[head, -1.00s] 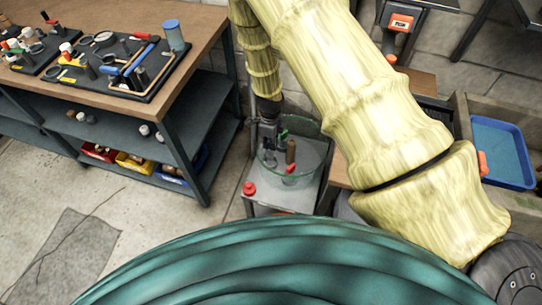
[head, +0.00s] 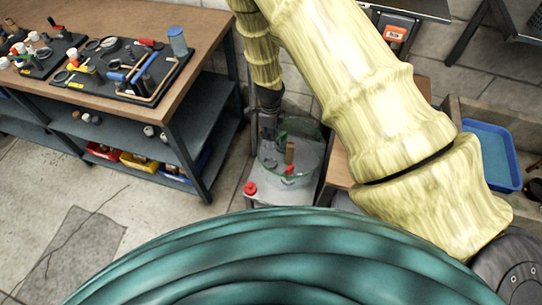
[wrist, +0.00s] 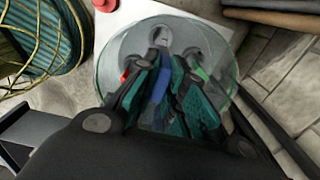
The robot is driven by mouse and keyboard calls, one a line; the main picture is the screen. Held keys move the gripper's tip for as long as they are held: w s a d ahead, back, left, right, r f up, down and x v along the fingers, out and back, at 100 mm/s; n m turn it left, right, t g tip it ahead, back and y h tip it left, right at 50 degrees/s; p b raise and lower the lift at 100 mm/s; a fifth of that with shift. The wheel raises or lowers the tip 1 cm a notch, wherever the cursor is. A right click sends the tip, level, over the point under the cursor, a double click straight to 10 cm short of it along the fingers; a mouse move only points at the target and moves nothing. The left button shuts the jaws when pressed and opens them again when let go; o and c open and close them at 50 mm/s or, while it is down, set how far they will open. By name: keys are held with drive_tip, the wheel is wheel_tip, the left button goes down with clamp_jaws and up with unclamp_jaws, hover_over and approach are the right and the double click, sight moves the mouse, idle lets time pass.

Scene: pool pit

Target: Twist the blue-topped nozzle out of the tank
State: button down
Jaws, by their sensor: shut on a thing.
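The clear round tank (head: 318,160) stands on a grey stand in the head view. Its rim also shows in the wrist view (wrist: 233,72). My gripper (head: 269,128) reaches down into the left side of the tank. In the wrist view my gripper (wrist: 162,66) is shut on the blue-topped nozzle (wrist: 157,88), whose long blue part lies between the dark and teal fingers. The nozzle's lower end is hard to make out. In the head view the gripper hides the nozzle. Red (wrist: 125,76) and green (wrist: 202,73) parts sit close on either side of the fingers.
A brown cylinder (head: 290,151) and a red part (head: 289,170) stand inside the tank. A red knob (head: 250,188) is at the stand's front left. A workbench (head: 205,25) with tools is at left, a blue tray (head: 490,150) at right. A green ribbed round shape fills the foreground.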

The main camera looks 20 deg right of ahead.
drive_tip(key=shift+r+p, duration=1.3)
drive_tip(key=shift+r, duration=0.75)
